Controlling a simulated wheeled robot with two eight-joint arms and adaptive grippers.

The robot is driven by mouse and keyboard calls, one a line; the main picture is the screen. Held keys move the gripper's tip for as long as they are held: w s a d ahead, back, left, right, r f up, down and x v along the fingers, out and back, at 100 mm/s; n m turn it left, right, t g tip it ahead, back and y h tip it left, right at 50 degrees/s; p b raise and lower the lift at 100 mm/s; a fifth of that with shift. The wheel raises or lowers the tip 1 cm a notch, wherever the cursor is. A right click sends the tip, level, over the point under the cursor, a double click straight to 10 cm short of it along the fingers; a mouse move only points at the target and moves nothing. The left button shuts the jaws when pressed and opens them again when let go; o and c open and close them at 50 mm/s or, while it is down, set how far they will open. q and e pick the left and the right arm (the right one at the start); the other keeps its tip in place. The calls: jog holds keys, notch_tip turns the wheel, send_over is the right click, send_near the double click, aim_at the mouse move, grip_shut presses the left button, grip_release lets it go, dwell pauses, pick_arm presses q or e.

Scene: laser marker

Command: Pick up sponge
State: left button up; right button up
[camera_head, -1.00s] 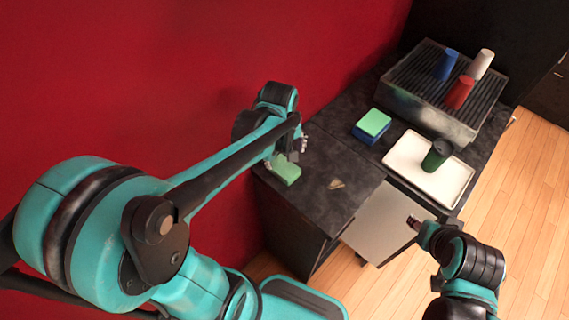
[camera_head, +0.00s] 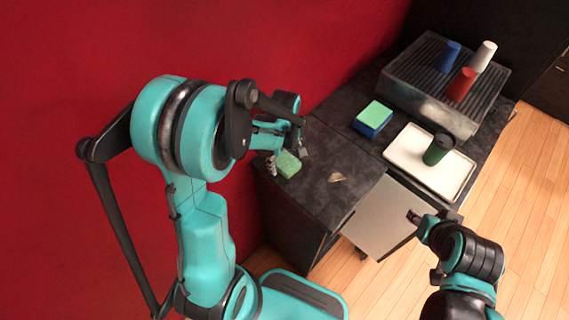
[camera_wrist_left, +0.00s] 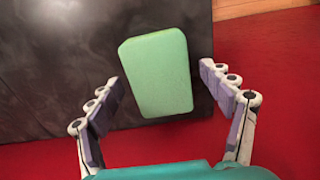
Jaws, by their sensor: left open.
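A green sponge (camera_head: 288,164) lies on the dark countertop near its left edge. In the left wrist view the sponge (camera_wrist_left: 157,74) shows as a rounded green block, slightly tilted, ahead of and between the spread fingers. My left gripper (camera_head: 286,159) is open around the near end of the sponge, with nothing held; in the left wrist view its fingers (camera_wrist_left: 165,100) stand apart from the sponge on both sides. My right gripper (camera_head: 413,216) is over the pale panel at the lower right; its jaws are too small to tell.
A green-and-blue block (camera_head: 373,118) sits farther back. A white tray (camera_head: 402,161) holds a dark green cup (camera_head: 438,149). A ribbed metal rack (camera_head: 420,95) carries blue, red and white cups. A small tan scrap (camera_head: 337,177) lies on the countertop (camera_head: 325,205). A red wall (camera_head: 260,40) borders the left.

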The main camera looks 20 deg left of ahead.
aim_at(288, 162)
pick_arm(q)
jog(key=c, duration=0.9)
jog(key=shift+o, duration=0.2)
jog(key=shift+r, duration=0.1)
jog(key=shift+r, duration=0.45)
jog(key=r+p, duration=0.1)
jog(key=r, duration=0.1)
jog(key=d+r+p, duration=0.1)
jog(key=r, duration=0.1)
jog(key=shift+s+d, duration=0.1)
jog(key=d+r+p, duration=0.1)
jog(key=d+r, duration=0.5)
jog(key=d, duration=0.4)
jog(key=shift+s+d+p, duration=0.25)
jog(key=shift+s+p, duration=0.15)
jog(key=shift+s, duration=0.05)
